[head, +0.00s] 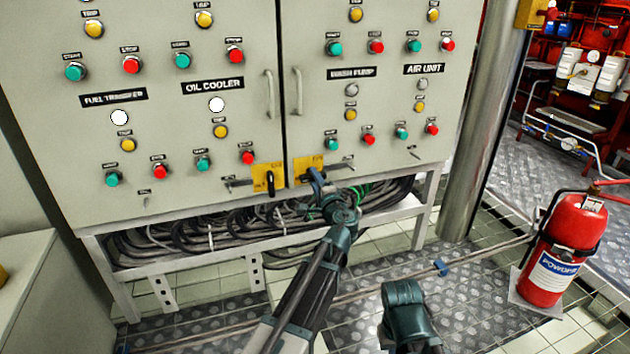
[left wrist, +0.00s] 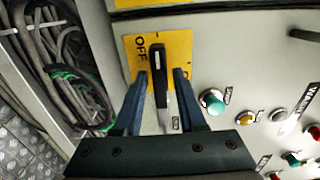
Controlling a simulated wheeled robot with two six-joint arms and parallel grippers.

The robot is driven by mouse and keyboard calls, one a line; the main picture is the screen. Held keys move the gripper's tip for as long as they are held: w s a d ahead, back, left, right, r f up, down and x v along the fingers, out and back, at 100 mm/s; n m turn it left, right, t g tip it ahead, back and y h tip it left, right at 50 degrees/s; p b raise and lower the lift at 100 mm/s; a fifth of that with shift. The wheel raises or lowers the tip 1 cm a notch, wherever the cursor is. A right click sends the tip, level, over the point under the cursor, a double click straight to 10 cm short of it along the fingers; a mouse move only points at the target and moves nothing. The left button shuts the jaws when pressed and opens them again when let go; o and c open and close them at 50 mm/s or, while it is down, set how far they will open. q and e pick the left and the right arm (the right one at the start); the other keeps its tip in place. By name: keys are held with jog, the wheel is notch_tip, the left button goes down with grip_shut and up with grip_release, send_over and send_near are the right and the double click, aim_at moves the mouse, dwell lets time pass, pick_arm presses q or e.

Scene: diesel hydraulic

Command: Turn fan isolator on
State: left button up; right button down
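Two isolators with black handles on yellow plates sit side by side at the cabinet's bottom edge in the head view: a left one (head: 267,180) and a right one (head: 302,163). I cannot read which is the fan isolator. My left gripper (head: 316,178) is at the right one. In the left wrist view, my left gripper (left wrist: 160,78) is open, one finger on each side of the black handle (left wrist: 157,70), with narrow gaps. The yellow plate (left wrist: 177,46) shows "OFF" left of the handle; the lettering on the right is partly hidden. My right gripper is out of view.
The grey cabinet (head: 200,130) carries several green, red and yellow buttons near the isolators. Black cables (head: 180,240) hang below it. A red fire extinguisher (head: 562,245) stands at right, near a vertical pipe (head: 478,140). Checkered floor lies in front.

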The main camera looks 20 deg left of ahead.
pick_arm(q)
grip_shut()
jog(key=shift+m, duration=8.9)
